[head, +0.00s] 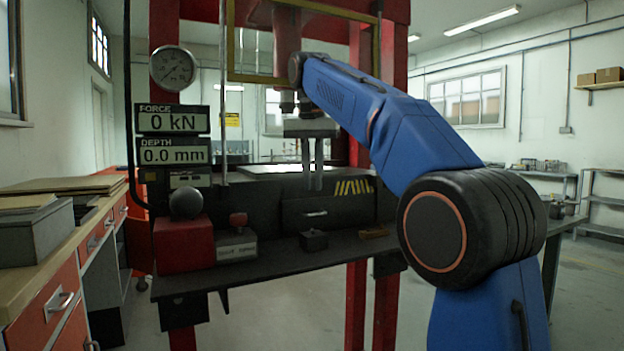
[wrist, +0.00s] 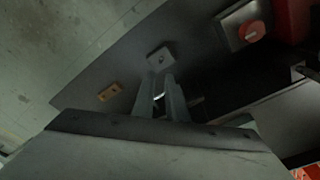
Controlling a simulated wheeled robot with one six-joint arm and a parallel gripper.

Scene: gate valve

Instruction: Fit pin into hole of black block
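The small black block (head: 314,240) sits on the dark bench shelf, with a hole in its top that shows in the wrist view (wrist: 160,57). A short silver bar (head: 316,213) lies level behind the block, against a dark face. I cannot tell whether it is the pin or a handle. In the wrist view a bright piece shows between and beside the fingers. My gripper (head: 314,188) points down above and behind the block, clear of it. Its two fingers (wrist: 160,78) are parallel with a narrow gap, open, with nothing clearly held.
A brass piece (head: 375,232) lies right of the block. To its left are a grey box with a red knob (head: 238,220) and a red block with a dark ball (head: 185,243). The red press frame (head: 393,45) and displays (head: 173,119) reading 0 kN and 0.0 mm surround the workspace.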

